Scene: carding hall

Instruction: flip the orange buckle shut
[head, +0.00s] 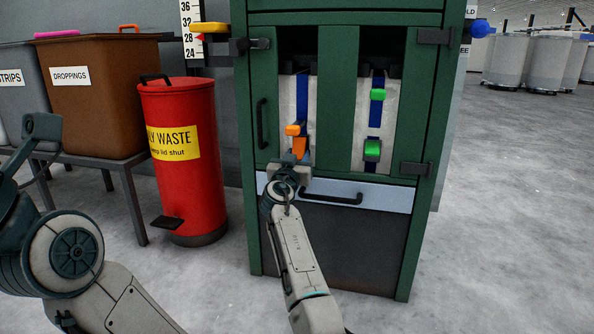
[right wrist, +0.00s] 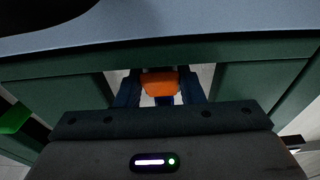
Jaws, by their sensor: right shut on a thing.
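The orange buckle sits on a blue strap in the left opening of the green cabinet. In the head view its upper part (head: 293,130) and a lower orange part (head: 299,147) show with a small gap between them. My right gripper (head: 299,160) is at the lower part, shut on it from below. In the right wrist view an orange part (right wrist: 160,84) sits between the two dark blue fingers of the gripper (right wrist: 160,92). Its fingertips partly hide the buckle's lower end. My left arm shows at the left edge of the head view; its gripper does not show clearly.
A second strap with green buckle parts (head: 372,150) hangs in the right opening. The green cabinet (head: 340,18) has a blue-grey rail with a dark handle (head: 331,196) below the openings. A red waste bin (head: 184,190) stands left of it.

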